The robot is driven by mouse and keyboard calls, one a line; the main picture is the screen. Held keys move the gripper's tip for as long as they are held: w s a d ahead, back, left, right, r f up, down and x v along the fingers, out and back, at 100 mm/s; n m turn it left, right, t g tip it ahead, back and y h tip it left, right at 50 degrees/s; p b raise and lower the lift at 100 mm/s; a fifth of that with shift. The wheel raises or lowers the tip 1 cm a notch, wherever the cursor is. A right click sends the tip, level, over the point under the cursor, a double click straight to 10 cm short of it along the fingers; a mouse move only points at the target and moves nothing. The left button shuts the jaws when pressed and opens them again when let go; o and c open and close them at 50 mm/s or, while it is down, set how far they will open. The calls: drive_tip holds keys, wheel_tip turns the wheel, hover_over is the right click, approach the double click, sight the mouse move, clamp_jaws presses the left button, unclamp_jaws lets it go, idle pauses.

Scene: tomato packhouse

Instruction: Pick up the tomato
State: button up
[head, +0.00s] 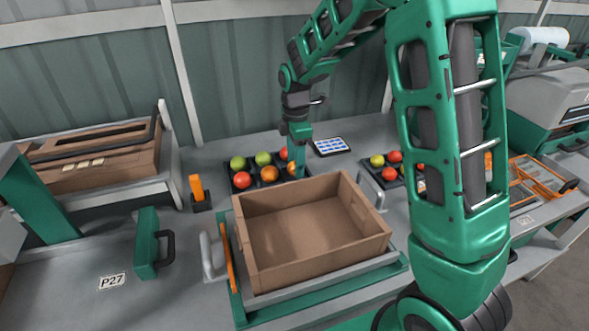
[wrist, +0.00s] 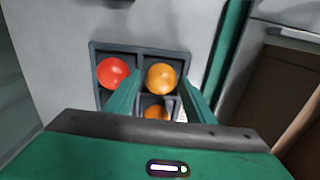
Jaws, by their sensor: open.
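Several tomatoes sit in a dark compartment tray (head: 256,188) behind the brown crate. In the head view I see a green tomato (head: 238,163), another green tomato (head: 263,158), a red tomato (head: 242,180) and an orange tomato (head: 269,174). My gripper (head: 297,172) points down over the tray's right end and partly hides tomatoes there. In the wrist view my gripper (wrist: 161,76) is open, with an orange tomato (wrist: 160,79) showing between its fingertips. A second orange tomato (wrist: 155,112) is partly hidden by my gripper. A red tomato (wrist: 113,72) lies in the compartment to the left.
An empty brown crate (head: 300,235) stands close in front of the tray. A second tray of tomatoes (head: 395,157) is to the right, partly behind my arm. A tablet (head: 331,146) lies behind, and an orange-topped post (head: 197,188) stands left.

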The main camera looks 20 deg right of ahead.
drive_tip(key=shift+f, duration=0.35)
drive_tip(key=shift+c, duration=0.3)
drive_tip(key=c, duration=0.5)
